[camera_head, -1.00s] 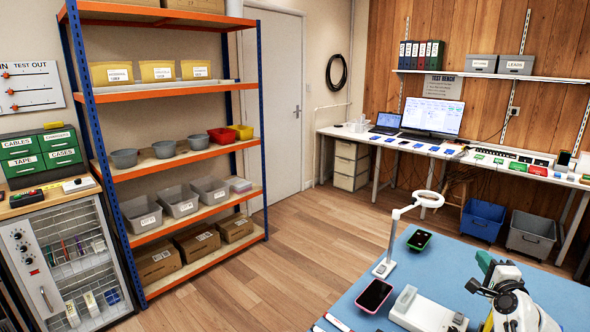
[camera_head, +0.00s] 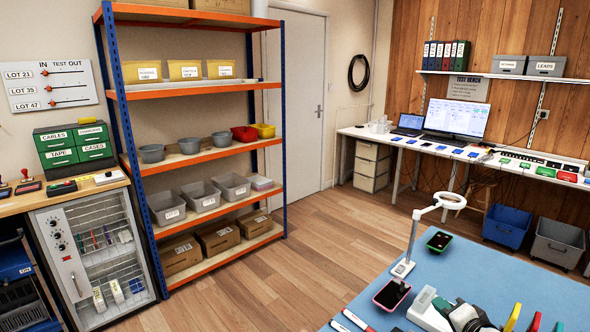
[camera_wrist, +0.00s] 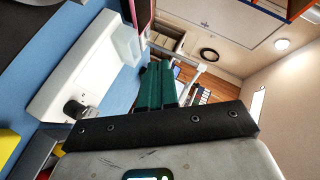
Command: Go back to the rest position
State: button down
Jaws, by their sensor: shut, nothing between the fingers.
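My gripper shows in the wrist view with its two green fingers (camera_wrist: 157,86) side by side, shut and with nothing between them. It is tilted, beside a white device (camera_wrist: 88,68) above the blue mat (camera_wrist: 45,52). The white device (camera_head: 428,311) also shows there, partly behind my arm.
A ring lamp (camera_head: 453,200) on a white stand rises from the mat near the phones. Coloured curved things (camera_head: 512,316) stand at the bottom right. An orange and blue shelf (camera_head: 205,91) stands left. The wooden floor (camera_head: 290,268) between is clear.

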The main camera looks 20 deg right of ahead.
jog(key=s+a+f+n+y, duration=0.1)
jog(key=a+n, duration=0.1)
jog(key=a, duration=0.2)
jog(key=s+a+f+n+g, duration=0.1)
jog(key=a, duration=0.2)
jog(key=s+a+f+n+g+y, duration=0.1)
jog(key=a+f+n, duration=0.1)
jog(key=a, duration=0.2)
jog(key=shift+s+a+n+y, duration=0.1)
jog(key=shift+a+n+y, duration=0.2)
jog(key=shift+a, duration=0.05)
jog(key=s+a+f+n+g, duration=0.2)
jog(key=s+a+n+g, duration=0.65)
jog(key=s+a, duration=0.75)
jog(key=s+d+f+g, duration=0.2)
jog(key=s+f, duration=0.4)
jog(key=s, duration=0.5)
jog(key=shift+d+f+n+y, duration=0.3)
jog(key=shift+d+n, duration=0.05)
jog(key=shift+d, duration=0.1)
